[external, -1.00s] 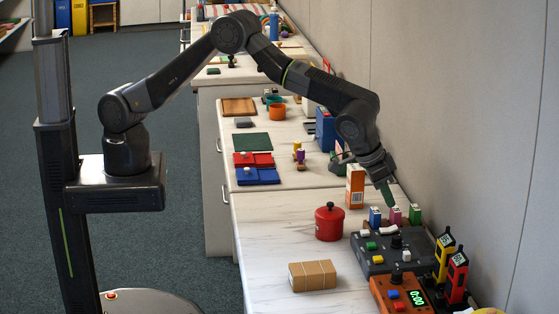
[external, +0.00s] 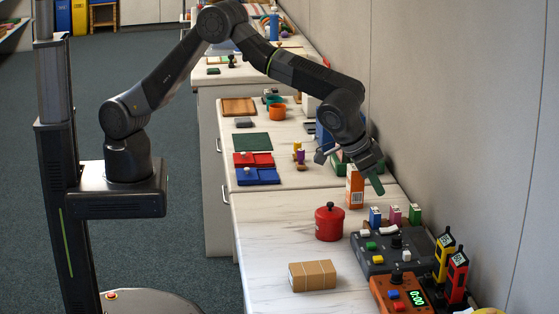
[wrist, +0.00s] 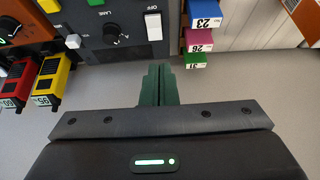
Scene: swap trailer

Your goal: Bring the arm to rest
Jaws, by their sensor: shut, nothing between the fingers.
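My gripper (external: 376,184) is shut and empty. In the external view it hangs in the air beside the top of the orange-and-white carton (external: 354,186), with its green fingers pointing down and right. In the wrist view the green fingers (wrist: 158,84) are pressed together. My arm is bent high over the counter, with its elbow at the top of the picture.
Below and right stand a dark control panel (external: 378,262), numbered blue (external: 375,216), pink (external: 395,215) and green (external: 414,214) blocks, and yellow (external: 444,256) and red (external: 457,277) handheld devices. A red pot (external: 329,223) and cardboard box (external: 312,276) sit left. The wall is close right.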

